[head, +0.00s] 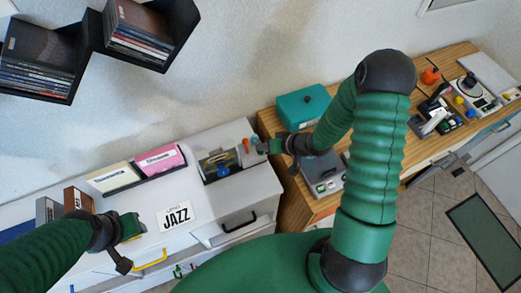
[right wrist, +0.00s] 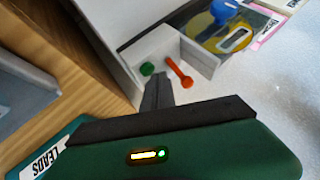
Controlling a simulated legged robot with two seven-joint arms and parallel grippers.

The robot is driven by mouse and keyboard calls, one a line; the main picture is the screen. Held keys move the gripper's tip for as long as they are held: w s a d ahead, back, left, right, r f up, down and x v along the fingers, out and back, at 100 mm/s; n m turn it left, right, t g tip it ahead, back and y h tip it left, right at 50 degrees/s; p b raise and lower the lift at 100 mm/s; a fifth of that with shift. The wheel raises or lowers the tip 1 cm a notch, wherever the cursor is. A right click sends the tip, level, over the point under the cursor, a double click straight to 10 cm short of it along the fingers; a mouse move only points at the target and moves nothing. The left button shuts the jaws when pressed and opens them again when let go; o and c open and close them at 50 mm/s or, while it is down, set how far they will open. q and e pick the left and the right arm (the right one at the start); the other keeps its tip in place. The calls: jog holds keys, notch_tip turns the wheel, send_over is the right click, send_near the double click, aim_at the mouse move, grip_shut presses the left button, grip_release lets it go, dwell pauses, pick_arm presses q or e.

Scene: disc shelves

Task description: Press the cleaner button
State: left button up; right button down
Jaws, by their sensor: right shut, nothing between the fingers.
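The cleaner looks to be the white box (head: 232,177) at the right end of the white cabinet, with a disc and a blue part in it. In the right wrist view, a round green button (right wrist: 147,68) and an orange lever-like piece (right wrist: 180,74) sit at the end of this box (right wrist: 205,62). My right gripper (head: 264,147) is shut and empty at the box's right end. Its fingertips (right wrist: 157,78) are just short of the green button in the picture; I cannot tell whether they touch. My left gripper (head: 132,232) is over the cabinet's left part; its jaws are unclear.
Pink and cream disc dividers (head: 160,160) stand left of the box. A JAZZ label (head: 175,215) lies on the cabinet top. A teal box (head: 302,105) and a grey device (head: 322,172) are on the wooden desk to the right. Black disc shelves (head: 137,35) hang above.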

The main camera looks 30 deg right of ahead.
jog(key=shift+f, duration=0.5)
dwell(0.5)
jog(key=shift+r, duration=0.15)
jog(key=shift+r+p, duration=0.75)
jog(key=shift+p, duration=0.15)
notch_tip(320, 180, up, 5)
jog(key=p, duration=0.5)
jog(key=shift+r+p, duration=0.15)
jog(key=shift+p, duration=0.2)
